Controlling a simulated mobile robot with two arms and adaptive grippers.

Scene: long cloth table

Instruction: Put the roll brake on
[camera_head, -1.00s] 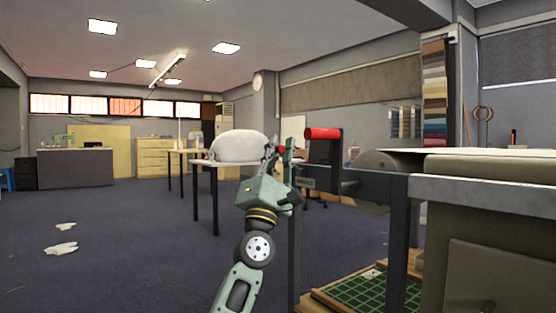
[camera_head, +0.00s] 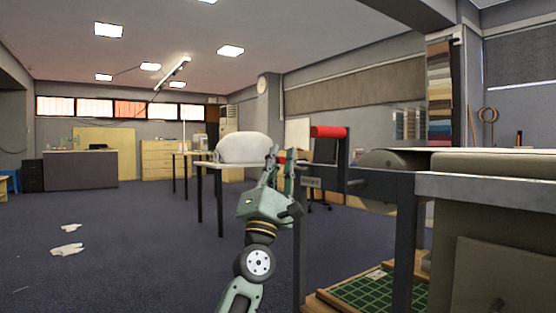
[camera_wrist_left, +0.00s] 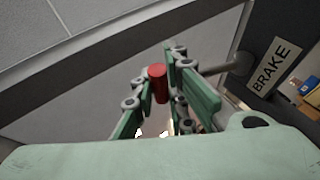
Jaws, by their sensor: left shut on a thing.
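My left gripper (camera_head: 279,168) is in front of the dark metal end frame of the roll stand. In the left wrist view the gripper (camera_wrist_left: 162,88) is shut on a red cylindrical grip (camera_wrist_left: 158,84), which stands between the green fingers. A grey rod with a rounded end (camera_wrist_left: 240,64) shows to the right, beside a plate reading BRAKE (camera_wrist_left: 277,66). My right gripper is out of view.
A green cutting mat (camera_head: 372,290) lies low. The floor at left is mostly open, with white scraps (camera_head: 68,250).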

